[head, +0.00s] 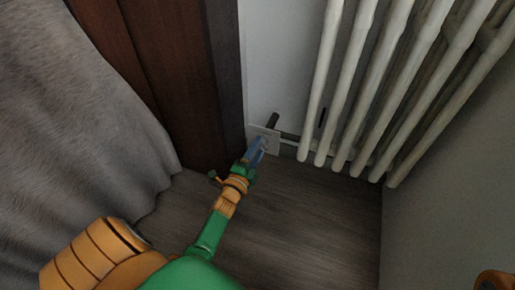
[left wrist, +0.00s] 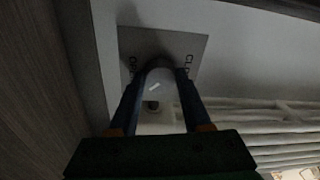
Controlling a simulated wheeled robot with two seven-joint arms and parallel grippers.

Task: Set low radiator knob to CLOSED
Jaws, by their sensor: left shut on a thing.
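The mark slants up to the right. Behind it is a grey label plate (left wrist: 190,47), with lettering that seems to read OPEN on the left and CLOSED on the right, partly hidden. My left gripper (left wrist: 161,74) is shut on the knob, one blue finger on each side. In the head view my left gripper (head: 258,150) reaches down to the plate (head: 273,144) beside the radiator and covers the knob. My right gripper is not in view.
The white radiator (head: 352,85) stands just right of the knob, with a pipe (head: 289,142) at its foot. A dark wooden panel (head: 180,80) is close on the left, with grey fabric (head: 80,120) beyond it. The wooden floor (head: 300,220) is clear in front.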

